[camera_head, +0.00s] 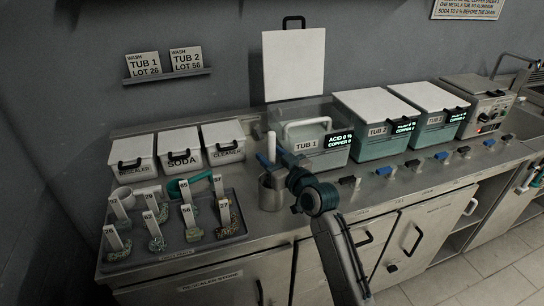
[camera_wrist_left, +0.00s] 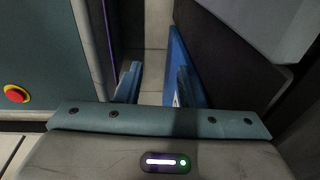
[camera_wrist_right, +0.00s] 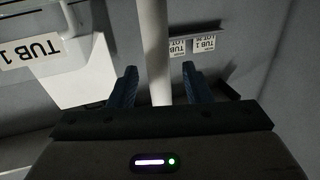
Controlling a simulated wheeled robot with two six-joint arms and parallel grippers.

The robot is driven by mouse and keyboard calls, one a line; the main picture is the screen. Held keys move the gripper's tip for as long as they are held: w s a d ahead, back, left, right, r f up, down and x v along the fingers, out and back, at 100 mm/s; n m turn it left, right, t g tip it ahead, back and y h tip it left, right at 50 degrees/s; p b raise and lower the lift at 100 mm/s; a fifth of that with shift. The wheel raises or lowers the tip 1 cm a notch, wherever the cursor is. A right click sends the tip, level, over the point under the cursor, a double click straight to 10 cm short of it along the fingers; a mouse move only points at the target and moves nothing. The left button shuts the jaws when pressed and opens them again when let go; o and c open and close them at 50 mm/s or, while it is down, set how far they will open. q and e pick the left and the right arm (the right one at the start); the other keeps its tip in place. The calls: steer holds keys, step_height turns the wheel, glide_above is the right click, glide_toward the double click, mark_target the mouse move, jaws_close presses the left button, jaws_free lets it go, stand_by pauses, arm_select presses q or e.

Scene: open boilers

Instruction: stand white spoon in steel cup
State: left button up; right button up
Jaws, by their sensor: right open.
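The steel cup (camera_head: 269,197) stands on the counter's front part, right of the tray of tagged pieces. The white spoon (camera_head: 271,144) shows as an upright pale handle above the cup; its lower part is hidden by my gripper and the cup. My right gripper (camera_head: 277,161) is just above the cup with its fingers around the handle. In the right wrist view the spoon's handle (camera_wrist_right: 155,50) passes between the open fingers (camera_wrist_right: 160,88); a gap shows on each side. My left gripper (camera_wrist_left: 157,82) is open and empty, seen only in the left wrist view.
TUB 1 (camera_head: 309,159), its lid raised behind it, stands right behind the cup. Closed tubs (camera_head: 375,145) continue right. A tray (camera_head: 235,240) of tagged pieces lies left, with DESCALER, SODA and CLEANER boxes (camera_head: 180,160) behind. Small clips line the front edge.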

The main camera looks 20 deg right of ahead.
steer(key=b+v, duration=0.2)
steer(key=v, duration=0.8)
steer(key=shift+s+b, duration=0.3)
steer(key=shift+d, duration=0.1)
